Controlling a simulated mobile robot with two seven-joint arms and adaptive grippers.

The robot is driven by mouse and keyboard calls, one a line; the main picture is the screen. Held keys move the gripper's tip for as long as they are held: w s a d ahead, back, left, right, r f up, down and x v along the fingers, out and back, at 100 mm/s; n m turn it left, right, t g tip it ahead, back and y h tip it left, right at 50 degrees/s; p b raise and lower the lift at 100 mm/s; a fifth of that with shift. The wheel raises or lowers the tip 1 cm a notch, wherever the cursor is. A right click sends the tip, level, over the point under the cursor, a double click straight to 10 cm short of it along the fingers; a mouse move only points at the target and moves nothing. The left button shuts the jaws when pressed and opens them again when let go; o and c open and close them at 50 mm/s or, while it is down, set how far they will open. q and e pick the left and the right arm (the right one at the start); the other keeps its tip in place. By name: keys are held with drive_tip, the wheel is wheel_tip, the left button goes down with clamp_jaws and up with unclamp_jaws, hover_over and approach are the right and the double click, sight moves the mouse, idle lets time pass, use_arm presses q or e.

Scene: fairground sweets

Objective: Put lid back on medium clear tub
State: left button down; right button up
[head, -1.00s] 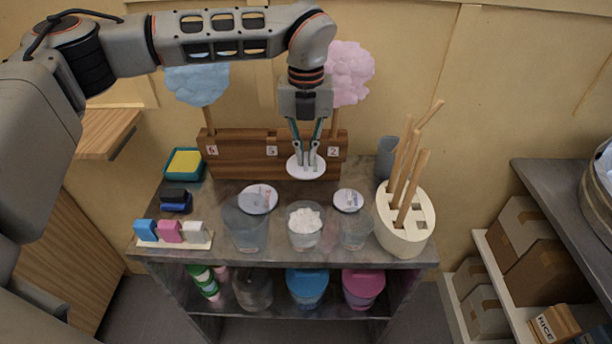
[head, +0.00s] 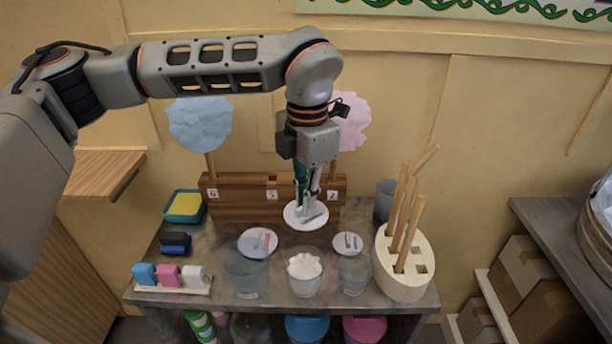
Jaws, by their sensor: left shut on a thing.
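My left gripper (head: 308,205) points down and is shut on a round white lid (head: 293,216). It holds the lid behind and above the middle clear tub (head: 305,284), which stands open with white fluffy sweets in it. A larger clear tub (head: 245,278) stands to its left and a smaller one (head: 354,274) to its right. My right gripper is not in view.
A cream oval holder (head: 404,284) with wooden sticks stands at the right. A wooden board (head: 240,198) with cotton candy sticks stands behind. At the left are a teal tray with a yellow sponge (head: 184,206), a dark blue block (head: 175,243) and a rack of coloured blocks (head: 172,290).

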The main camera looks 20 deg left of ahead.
sight(304, 223)
use_arm(q)
drive_tip(key=s+m, duration=0.2)
drive_tip(key=m, duration=0.1)
drive_tip(key=s+f+m, duration=0.1)
drive_tip(key=m, duration=0.1)
drive_tip(key=shift+s+d, duration=0.25)
drive_tip(key=shift+d, duration=0.1)
drive_tip(key=shift+s+d+f+m, duration=0.15)
drive_tip(key=shift+s+m, duration=0.1)
drive_tip(key=shift+m, duration=0.25)
drive_tip(key=shift+s+a+f+m, duration=0.1)
drive_tip(key=shift+s+m, duration=0.1)
drive_tip(key=shift+m, duration=0.3)
wheel_tip(304, 223, down, 6)
drive_tip(key=b, duration=0.3)
drive_tip(key=shift+f, duration=0.15)
drive_tip(key=shift+d, duration=0.1)
drive_tip(key=shift+f, duration=0.15)
idle(1.3)
drive_tip(key=c, duration=2.1)
unclamp_jaws()
drive_tip(key=shift+c, duration=0.2)
